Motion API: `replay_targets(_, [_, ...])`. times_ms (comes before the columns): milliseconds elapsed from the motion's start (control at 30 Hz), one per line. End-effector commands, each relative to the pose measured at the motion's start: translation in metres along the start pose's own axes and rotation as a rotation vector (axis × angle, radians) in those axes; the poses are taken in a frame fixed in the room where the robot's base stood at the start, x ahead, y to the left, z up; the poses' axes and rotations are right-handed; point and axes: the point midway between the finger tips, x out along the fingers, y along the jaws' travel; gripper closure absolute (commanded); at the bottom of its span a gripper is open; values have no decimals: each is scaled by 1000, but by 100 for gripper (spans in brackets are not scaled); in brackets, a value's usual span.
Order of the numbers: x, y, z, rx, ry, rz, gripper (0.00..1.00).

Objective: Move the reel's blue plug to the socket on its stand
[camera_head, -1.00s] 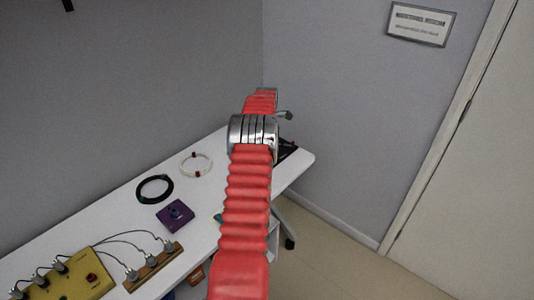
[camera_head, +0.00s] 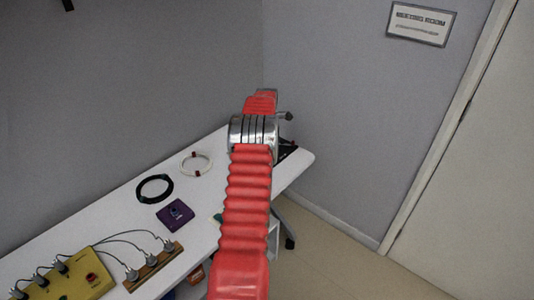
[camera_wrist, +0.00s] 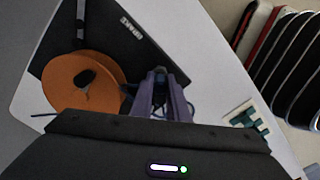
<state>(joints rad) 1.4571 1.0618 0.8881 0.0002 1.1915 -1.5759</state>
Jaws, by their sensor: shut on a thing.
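In the wrist view the orange reel (camera_wrist: 85,82), with a dark hub, is on a black stand (camera_wrist: 128,38) lettered BRAKE. A grey upright part (camera_wrist: 80,22) rises behind the reel. My gripper (camera_wrist: 160,82) has purple fingers, right of the reel, closed on a small dark blue-grey piece that I take for the blue plug (camera_wrist: 160,72). The plug is mostly hidden, and I cannot make out the socket. In the head view my arm hides the gripper and reel; only a dark edge of the stand (camera_head: 287,153) shows.
A teal and cream object (camera_wrist: 245,120) lies right of my gripper. Along the white table (camera_head: 120,215) are a white coil (camera_head: 197,170), black coil (camera_head: 155,199), purple box (camera_head: 175,214), yellow box (camera_head: 65,282) and wooden strip (camera_head: 153,266) with plugs. Grey walls are close behind.

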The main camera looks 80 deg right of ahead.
Motion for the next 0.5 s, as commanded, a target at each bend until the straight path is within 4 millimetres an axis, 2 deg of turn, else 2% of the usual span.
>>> replay_targets(500, [7,0,0,0,0,-1,100])
